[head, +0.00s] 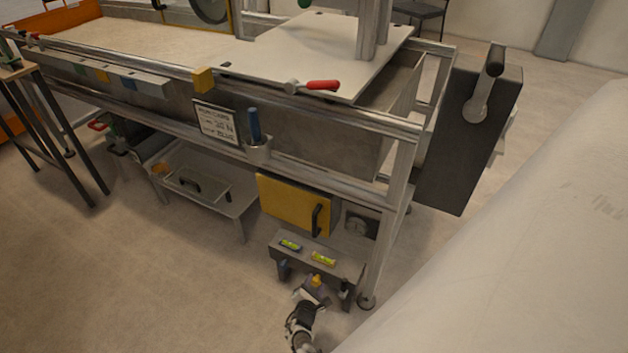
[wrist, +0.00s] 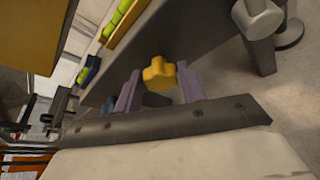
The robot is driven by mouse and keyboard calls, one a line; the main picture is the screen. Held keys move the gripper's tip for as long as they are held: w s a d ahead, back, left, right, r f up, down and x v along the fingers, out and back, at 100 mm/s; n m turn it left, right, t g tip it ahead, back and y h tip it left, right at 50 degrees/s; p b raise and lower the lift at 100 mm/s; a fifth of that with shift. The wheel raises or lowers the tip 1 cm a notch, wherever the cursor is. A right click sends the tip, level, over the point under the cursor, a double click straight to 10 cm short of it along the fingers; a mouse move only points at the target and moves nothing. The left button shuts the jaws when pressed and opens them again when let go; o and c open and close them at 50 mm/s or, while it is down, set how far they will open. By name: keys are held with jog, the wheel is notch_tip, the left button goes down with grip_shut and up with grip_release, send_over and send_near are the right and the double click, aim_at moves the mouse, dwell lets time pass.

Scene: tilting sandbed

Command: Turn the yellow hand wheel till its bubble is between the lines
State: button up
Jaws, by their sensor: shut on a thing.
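The yellow hand wheel (wrist: 159,73) is a small lobed knob, between the two purple fingers of my gripper (wrist: 158,88) in the wrist view. My gripper is shut on it. In the head view the yellow wheel (head: 317,280) shows just below the front of a low grey bench, with my gripper (head: 314,290) at it. Two level vials lie on the bench top: a yellow-green one (head: 324,258) on the right and a blue-framed one (head: 290,245) on the left. The bubbles are too small to read in the head view. Both vials are partly cut off or angled in the wrist view.
The sandbed frame (head: 400,180) stands above and behind the bench, with a yellow box (head: 294,204) under it. A frame foot (head: 367,301) stands right of my gripper. A low grey tray table (head: 205,180) is to the left. The floor in front is clear.

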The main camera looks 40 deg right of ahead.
jog(key=shift+s+f+m+t+b, duration=0.1)
jog(key=shift+f+m+t+b, duration=0.1)
jog(key=shift+m+t+b, duration=1.05)
jog(key=shift+s+f+m+t+b, duration=0.15)
jog(key=shift+m+t+b, duration=0.45)
jog(key=shift+m, duration=1.15)
jog(key=o, duration=0.9)
jog(key=shift+o, duration=0.2)
